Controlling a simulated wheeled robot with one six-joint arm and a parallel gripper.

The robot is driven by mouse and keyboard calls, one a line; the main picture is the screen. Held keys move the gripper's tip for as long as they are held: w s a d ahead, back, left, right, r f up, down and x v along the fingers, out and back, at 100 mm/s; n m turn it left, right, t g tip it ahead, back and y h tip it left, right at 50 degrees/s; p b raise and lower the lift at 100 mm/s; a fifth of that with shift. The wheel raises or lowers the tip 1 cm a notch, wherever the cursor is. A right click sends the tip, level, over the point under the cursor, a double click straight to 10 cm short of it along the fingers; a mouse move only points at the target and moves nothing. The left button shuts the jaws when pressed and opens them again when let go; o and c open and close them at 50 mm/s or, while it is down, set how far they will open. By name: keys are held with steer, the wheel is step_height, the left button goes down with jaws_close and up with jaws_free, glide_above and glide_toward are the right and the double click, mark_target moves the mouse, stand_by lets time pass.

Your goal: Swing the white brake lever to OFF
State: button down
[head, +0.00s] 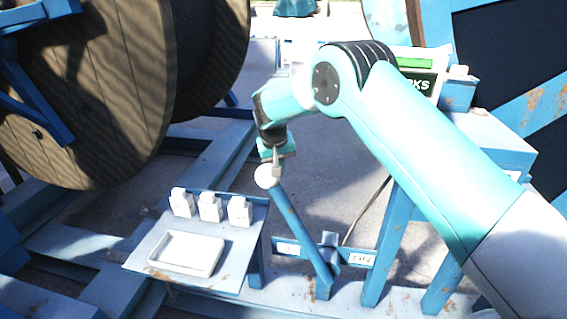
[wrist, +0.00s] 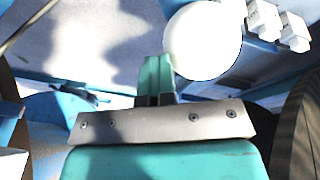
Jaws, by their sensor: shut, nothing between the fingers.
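The brake lever (head: 302,232) is a blue bar with a white ball knob (head: 267,176) on its upper end. It leans to the left from its pivot near the bottom of the blue frame. A small white label (head: 288,249) is left of the pivot and another (head: 362,259) is right of it; the lettering is too small to read surely. My gripper (head: 278,159) points down at the knob, its fingertips at or just by it. In the wrist view the closed green fingers (wrist: 158,78) are beside the white knob (wrist: 203,41), with nothing between them. I cannot tell whether they touch it.
A shelf holds several white blocks (head: 210,207) and a white tray (head: 187,253), left of the lever. Large wooden reels (head: 90,90) stand at the left. Blue posts (head: 388,245) rise right of the lever. A sign box with a green strip (head: 414,63) is behind my arm.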

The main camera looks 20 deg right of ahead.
steer(key=shift+w+a+f, duration=0.1)
steer(key=shift+a+f, duration=0.05)
steer(key=shift+a, duration=0.3)
steer(key=shift+w+a+f, duration=0.1)
steer(key=shift+a, duration=0.35)
steer(key=shift+d, duration=0.25)
steer(key=shift+d+r+p, duration=0.3)
steer(key=shift+d+r, duration=0.05)
steer(key=shift+r, duration=0.2)
steer(key=d+b+v, duration=0.2)
steer(key=v, duration=0.9)
steer(key=shift+r, duration=0.35)
